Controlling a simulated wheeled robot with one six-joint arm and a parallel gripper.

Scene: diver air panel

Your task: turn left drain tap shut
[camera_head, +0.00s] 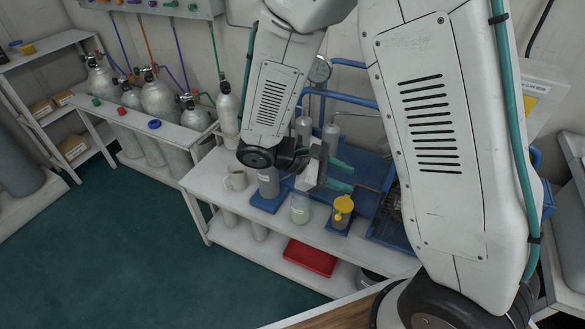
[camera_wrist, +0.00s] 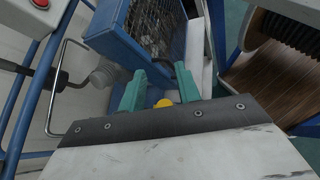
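My gripper (camera_head: 338,176) has teal fingers spread apart with nothing seen between them, above the white bench in the head view. The fingers also show apart in the wrist view (camera_wrist: 160,88), with a small yellow part (camera_wrist: 163,103) beyond the gap. Two grey canisters, a left one (camera_head: 304,126) and a right one (camera_head: 330,134), stand behind the gripper at the blue pipe frame. I cannot make out the left drain tap or whether it is open or shut. A grey fitting (camera_wrist: 103,74) shows left of the fingers in the wrist view.
A blue mesh-sided box (camera_wrist: 125,38) is close beyond the fingers. A red tray (camera_head: 310,257) lies on the shelf below.

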